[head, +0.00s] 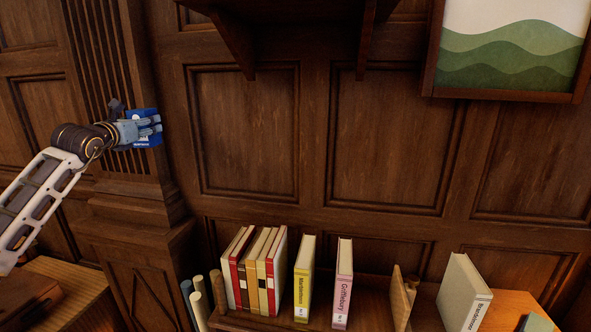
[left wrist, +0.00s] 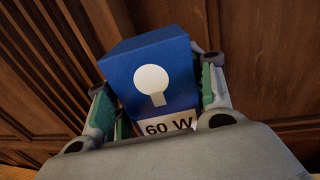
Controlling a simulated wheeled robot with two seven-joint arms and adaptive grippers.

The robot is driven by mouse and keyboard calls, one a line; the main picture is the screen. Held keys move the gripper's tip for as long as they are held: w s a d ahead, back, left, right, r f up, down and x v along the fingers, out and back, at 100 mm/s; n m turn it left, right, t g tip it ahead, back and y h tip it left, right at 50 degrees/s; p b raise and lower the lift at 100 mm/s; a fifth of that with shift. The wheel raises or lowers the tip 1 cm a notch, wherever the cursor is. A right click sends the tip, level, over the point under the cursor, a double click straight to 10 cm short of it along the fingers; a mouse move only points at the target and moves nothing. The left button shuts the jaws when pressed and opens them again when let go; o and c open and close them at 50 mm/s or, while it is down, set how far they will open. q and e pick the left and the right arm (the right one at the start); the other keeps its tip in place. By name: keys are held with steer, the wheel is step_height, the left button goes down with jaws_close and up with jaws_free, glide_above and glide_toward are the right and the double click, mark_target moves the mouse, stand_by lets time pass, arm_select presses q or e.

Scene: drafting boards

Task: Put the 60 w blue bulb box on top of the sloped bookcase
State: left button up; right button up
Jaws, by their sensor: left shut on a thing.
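The blue bulb box (left wrist: 150,78) has a white bulb picture and a white label reading "60 W" in the left wrist view. My left gripper (left wrist: 160,98) is shut on it, with one finger on each side. In the head view the blue box (head: 146,115) is partly hidden by my left gripper (head: 150,128), raised at the left in front of the panelled wall. The bookcase (head: 262,322) at the bottom holds several books and is cut off by the lower edge. I cannot tell for sure that it is the sloped one. My right gripper is not in view.
Several upright books (head: 255,270) stand on the bookcase, with a yellow book (head: 304,280) and a pink book (head: 343,285) beside them. A white book (head: 463,292) stands at the right. A wooden shelf (head: 285,30) juts from the wall above. Rolled tubes (head: 200,300) stand at lower left.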

arm_select(q)
steer(key=s+d+f+m+h, duration=0.1)
steer(key=s+d+f, duration=0.15)
steer(key=f, duration=0.75)
steer(key=s+d+f+m+h, duration=0.1)
steer(key=d+f+h, duration=0.15)
steer(key=f, duration=0.85)
steer(key=s+d+f+m+h, duration=0.1)
steer(key=s+d+f, duration=0.15)
steer(key=f, duration=0.75)
steer(key=s+d+f+m+g+h, duration=0.1)
steer(key=s+d+f, duration=0.2)
steer(key=s+f, duration=0.8)
steer(key=s+d+f+m+g+h, duration=0.1)
steer(key=s+d+f+h, duration=0.15)
steer(key=s+f, duration=0.8)
steer(key=s+d+n+t+y, duration=0.1)
steer(key=d+n+t+y, duration=0.1)
steer(key=d+n+y, duration=0.3)
steer(key=shift+s+d+f+n+y, duration=0.3)
steer(key=shift+d+y, duration=1.7)
steer(key=shift+d, duration=0.8)
steer(key=shift+f+b, duration=1)
steer(key=shift+f, duration=0.05)
